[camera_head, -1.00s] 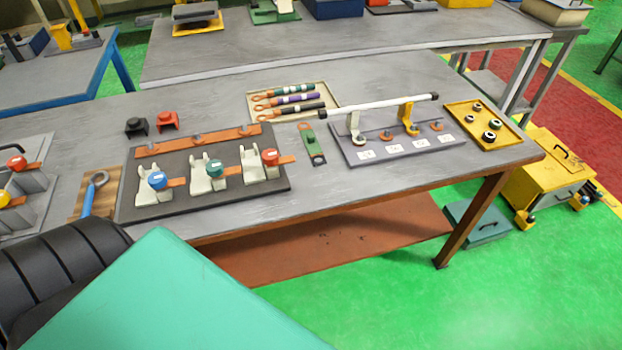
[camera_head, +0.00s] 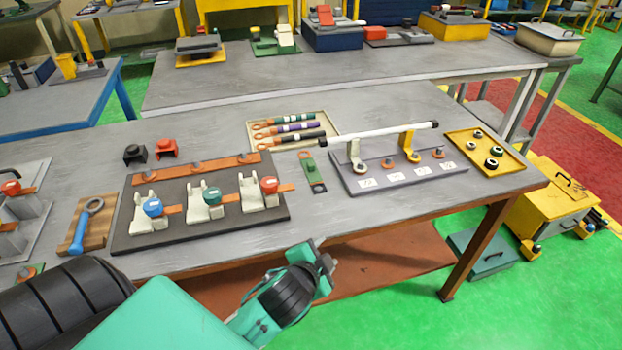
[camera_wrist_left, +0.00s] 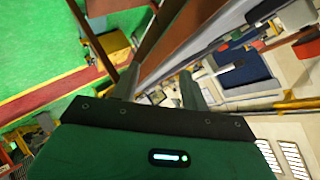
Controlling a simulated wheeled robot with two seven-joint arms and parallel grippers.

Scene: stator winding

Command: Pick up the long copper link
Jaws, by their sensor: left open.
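A long flat copper bar (camera_head: 220,162) lies along the back of the dark fixture board (camera_head: 125,235), with several studs standing up through it. It looks like the long copper link. My left gripper (camera_head: 325,268) is in front of the table's front edge, to the right of and nearer than the board, apart from the bar. In the left wrist view its two fingers (camera_wrist_left: 158,90) stand apart with nothing between them. The bar cannot be made out in that view. My right gripper is not in view.
Switch-like units with blue, green and red knobs (camera_head: 269,185) stand in front of the bar. A cable tray (camera_head: 330,131), a white rod (camera_head: 385,132) on a fixture and a yellow tray (camera_head: 510,163) lie to the right. A wooden block with a ring tool (camera_head: 80,230) lies left.

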